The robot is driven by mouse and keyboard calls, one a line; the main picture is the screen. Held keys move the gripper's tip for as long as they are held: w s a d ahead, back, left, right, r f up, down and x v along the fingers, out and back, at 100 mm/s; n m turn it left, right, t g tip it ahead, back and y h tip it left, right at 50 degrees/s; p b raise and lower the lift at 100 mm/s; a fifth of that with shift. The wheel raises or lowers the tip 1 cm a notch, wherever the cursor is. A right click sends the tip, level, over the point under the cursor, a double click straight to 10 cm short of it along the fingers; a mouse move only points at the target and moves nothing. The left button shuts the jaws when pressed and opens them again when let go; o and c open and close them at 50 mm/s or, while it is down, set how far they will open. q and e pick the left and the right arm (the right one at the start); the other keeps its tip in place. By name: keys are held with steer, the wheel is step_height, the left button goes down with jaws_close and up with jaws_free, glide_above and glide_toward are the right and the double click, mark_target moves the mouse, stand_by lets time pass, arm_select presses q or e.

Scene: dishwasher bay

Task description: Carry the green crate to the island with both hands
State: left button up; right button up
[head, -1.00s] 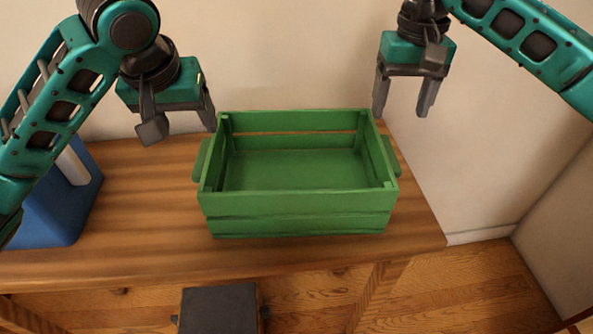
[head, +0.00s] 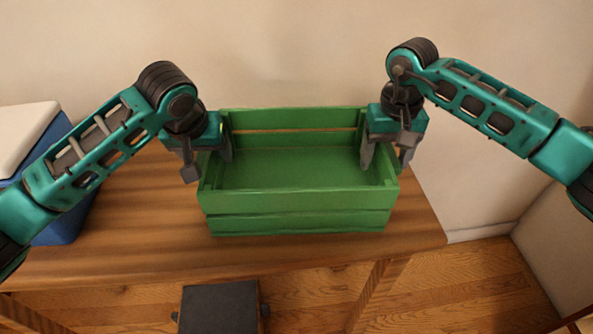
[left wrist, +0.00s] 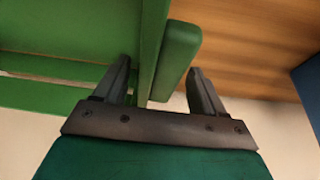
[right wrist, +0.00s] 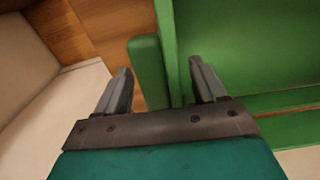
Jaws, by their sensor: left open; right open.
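The green crate (head: 295,212) stands upright and empty on the wooden table. My left gripper (head: 208,172) is open at the crate's left end. In the left wrist view its fingers (left wrist: 163,88) stand on either side of the crate's end wall and handle (left wrist: 178,55). My right gripper (head: 385,160) is open at the crate's right end. In the right wrist view its fingers (right wrist: 160,85) straddle the right handle (right wrist: 147,72) and end wall. Neither gripper is closed on the crate. The island cannot be made out in these views.
A blue box with a white lid (head: 28,135) stands left of the crate, partly behind my left arm. The wooden table (head: 130,225) has bare top in front of the crate. A wall is close behind. A dark-topped stool (head: 218,308) is below the front edge.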

arm_select(q)
steer(key=c, duration=1.2)
arm_select(e)
steer(key=c, duration=1.2)
